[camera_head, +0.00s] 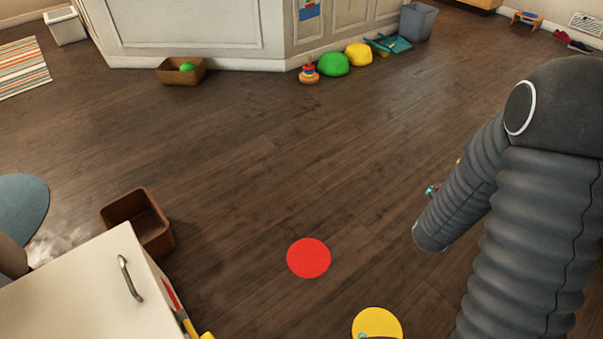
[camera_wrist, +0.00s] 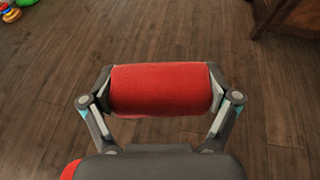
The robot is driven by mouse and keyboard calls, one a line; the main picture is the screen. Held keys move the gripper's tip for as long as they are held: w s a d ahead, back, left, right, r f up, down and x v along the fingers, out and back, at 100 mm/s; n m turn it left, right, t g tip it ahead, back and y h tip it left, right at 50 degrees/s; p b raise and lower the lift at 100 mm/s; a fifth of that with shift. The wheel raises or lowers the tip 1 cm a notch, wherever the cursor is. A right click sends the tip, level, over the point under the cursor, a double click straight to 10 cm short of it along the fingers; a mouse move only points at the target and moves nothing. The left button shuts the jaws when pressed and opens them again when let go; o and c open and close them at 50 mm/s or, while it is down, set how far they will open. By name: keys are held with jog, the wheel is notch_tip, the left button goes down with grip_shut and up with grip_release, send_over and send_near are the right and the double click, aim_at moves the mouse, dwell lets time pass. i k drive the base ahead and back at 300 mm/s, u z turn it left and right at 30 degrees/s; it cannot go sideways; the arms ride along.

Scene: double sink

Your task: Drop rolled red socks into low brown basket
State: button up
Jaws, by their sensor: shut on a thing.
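The rolled red socks (camera_wrist: 160,89) lie crosswise between the two fingers of my gripper (camera_wrist: 160,92) in the wrist view, pressed at both ends, with dark wood floor below. In the head view my arm hides the socks and nearly all of the gripper. A low brown basket (camera_head: 117,212) stands on the floor at the left in the head view, beside a white cabinet; what I see of its inside looks empty. A second brown box (camera_head: 168,76), holding a green ball, stands by the far wall. The gripper is well to the right of the near basket.
A white cabinet (camera_head: 75,290) with a handle fills the lower left. Flat red (camera_head: 308,258) and yellow (camera_head: 378,323) discs lie on the floor. A stacking toy (camera_head: 309,74) and domes line the far wall. Brown wooden furniture (camera_wrist: 290,14) shows in the wrist view.

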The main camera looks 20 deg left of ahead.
aim_at(147, 232)
jog(key=i, duration=1.15)
jog(key=u, duration=1.7)
jog(key=i, duration=3.25)
